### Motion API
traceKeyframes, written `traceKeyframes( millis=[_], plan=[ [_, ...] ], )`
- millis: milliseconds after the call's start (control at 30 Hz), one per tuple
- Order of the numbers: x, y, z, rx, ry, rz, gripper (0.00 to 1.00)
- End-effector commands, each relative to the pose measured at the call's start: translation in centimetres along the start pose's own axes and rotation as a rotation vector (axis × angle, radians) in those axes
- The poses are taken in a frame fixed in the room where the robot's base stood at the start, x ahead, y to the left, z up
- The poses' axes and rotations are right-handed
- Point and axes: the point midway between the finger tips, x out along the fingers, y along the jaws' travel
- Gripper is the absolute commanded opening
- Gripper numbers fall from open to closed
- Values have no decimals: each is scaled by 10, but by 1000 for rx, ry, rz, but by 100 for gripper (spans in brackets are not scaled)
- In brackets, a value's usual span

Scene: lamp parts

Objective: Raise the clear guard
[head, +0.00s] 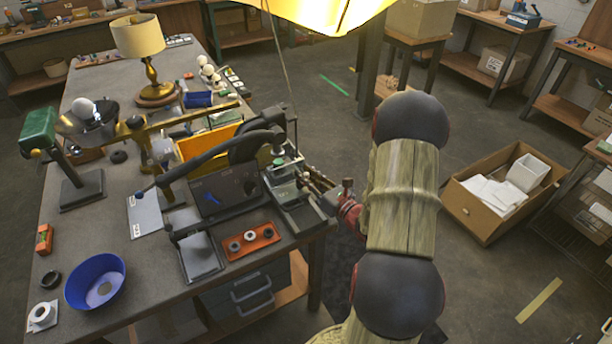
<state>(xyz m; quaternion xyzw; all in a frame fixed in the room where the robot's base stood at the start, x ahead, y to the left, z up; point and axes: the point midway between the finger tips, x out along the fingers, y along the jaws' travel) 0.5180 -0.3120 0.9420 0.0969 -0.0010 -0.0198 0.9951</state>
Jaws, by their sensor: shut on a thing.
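The clear guard (284,167) is a small see-through panel at the front of a small press-like machine (292,195) on the right edge of the workbench, in the head view. It is small and hard to make out, so how far up it stands I cannot tell. My gripper (310,180) reaches in from the right at the machine's right side. It is shut, with its fingertips at the guard's right edge. My arm hides what lies to the right of the wrist, and the exact grip is too small to see.
A dark panel with a curved black arm (215,155) stands left of the machine. An orange tray with dark rings (250,241) lies in front, beside a grey pad (199,254). A blue bowl (95,281) and a lamp (139,36) stand farther left. A cardboard box (480,210) sits on the floor.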

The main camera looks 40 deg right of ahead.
Motion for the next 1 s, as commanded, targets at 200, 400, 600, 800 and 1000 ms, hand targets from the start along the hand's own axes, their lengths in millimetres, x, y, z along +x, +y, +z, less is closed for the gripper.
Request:
traceKeyframes(
  millis=[200, 400, 600, 800, 1000],
  plan=[
    [0, 5, 28, -3, -3, 0, 0],
    [0, 12, 64, -4, -5, 0, 0],
    [0, 18, 94, -4, -4, 0, 0],
    [0, 18, 100, -3, -6, 1, 0],
    [1, 18, 100, -6, -9, 2, 0]
  ],
)
